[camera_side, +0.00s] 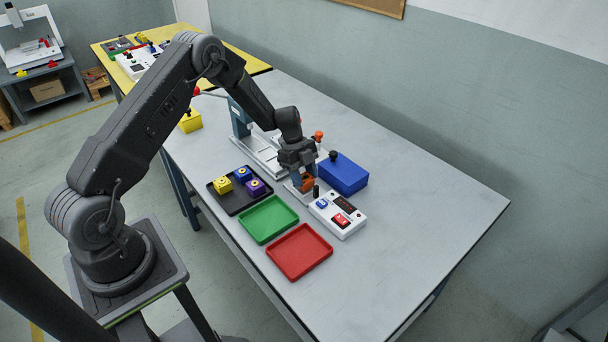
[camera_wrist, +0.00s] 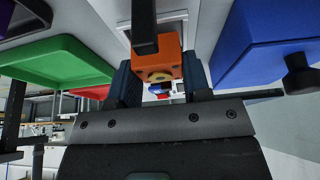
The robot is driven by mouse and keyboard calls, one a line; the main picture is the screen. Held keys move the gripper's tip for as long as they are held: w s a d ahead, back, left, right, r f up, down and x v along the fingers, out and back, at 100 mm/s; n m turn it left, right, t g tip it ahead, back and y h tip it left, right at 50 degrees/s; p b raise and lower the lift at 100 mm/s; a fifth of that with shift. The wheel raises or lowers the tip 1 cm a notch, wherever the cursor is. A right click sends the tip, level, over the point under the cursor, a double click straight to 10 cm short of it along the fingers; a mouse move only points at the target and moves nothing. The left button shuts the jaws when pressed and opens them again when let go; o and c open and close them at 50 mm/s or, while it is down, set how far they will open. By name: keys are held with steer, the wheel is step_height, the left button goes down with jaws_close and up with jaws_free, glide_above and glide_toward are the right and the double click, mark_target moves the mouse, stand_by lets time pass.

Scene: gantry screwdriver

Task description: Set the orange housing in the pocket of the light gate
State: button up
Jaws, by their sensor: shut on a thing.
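My gripper (camera_side: 304,182) is low over the middle of the table, fingers pointing down, shut on the orange housing (camera_side: 308,184). In the wrist view, the orange housing (camera_wrist: 160,68) sits between the two dark fingers (camera_wrist: 158,82), its round tan-ringed hole showing. A dark upright bar (camera_wrist: 144,28) passes in front of the housing in that view. In the side view a short black post (camera_side: 316,191) stands just beside the gripper; it may belong to the light gate. The gate's pocket is hidden, and I cannot tell whether the housing touches it.
A white control box (camera_side: 347,229) is in front right of my gripper, and a blue box (camera_side: 345,175) with a black knob is behind right. A black tray (camera_side: 235,209) holds yellow, blue and purple housings. Green (camera_side: 268,219) and red (camera_side: 299,251) trays are empty. The table's right is clear.

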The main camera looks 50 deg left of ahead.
mark_target(304, 176)
steer(key=shift+f, duration=0.45)
stand_by(0.6)
steer(key=o, duration=1.3)
steer(key=shift+c, duration=0.2)
steer(key=shift+r, duration=4.05)
